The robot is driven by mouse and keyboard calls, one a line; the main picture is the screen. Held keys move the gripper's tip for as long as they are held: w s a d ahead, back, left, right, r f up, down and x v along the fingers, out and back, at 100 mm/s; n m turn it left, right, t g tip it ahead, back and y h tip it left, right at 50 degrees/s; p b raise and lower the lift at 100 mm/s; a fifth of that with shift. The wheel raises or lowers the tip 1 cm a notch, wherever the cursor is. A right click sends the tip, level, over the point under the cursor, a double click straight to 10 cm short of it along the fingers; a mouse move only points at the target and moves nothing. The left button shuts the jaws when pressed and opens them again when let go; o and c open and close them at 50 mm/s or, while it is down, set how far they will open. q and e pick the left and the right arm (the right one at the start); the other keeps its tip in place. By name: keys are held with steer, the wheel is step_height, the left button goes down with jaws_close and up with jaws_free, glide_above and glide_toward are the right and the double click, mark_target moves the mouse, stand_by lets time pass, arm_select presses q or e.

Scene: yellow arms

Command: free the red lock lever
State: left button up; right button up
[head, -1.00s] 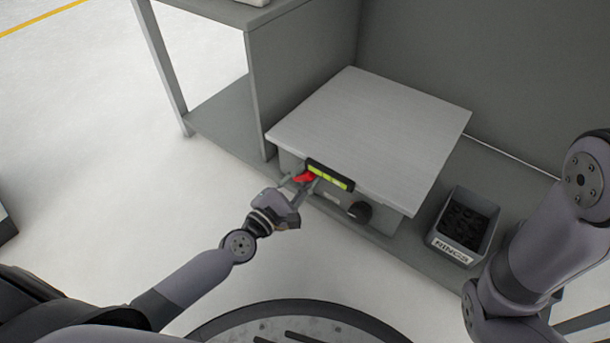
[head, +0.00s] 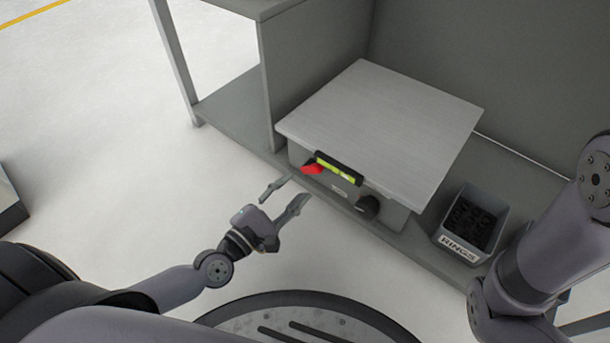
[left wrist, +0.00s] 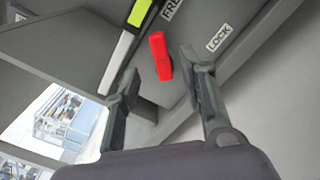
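The red lock lever (head: 312,169) is on the front face of a grey box with a pale lid (head: 385,115), left of a yellow-green strip in a black holder (head: 339,168). In the left wrist view the red lever (left wrist: 160,56) shows between and beyond the fingertips, beside a LOCK label (left wrist: 219,38) and a partly cut-off label starting "FR". My left gripper (head: 290,191) is open and empty, in front of the box and apart from the lever; its fingers also show in the left wrist view (left wrist: 160,75). My right gripper is out of view.
A black knob (head: 367,206) sits on the box front, right of the lever. A grey bin labelled RINGS (head: 461,246) with dark rings stands on the shelf to the right. A grey upright panel (head: 310,75) stands left of the box. Floor in front is clear.

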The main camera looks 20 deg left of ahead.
arm_select(q)
steer(key=shift+v, duration=1.9)
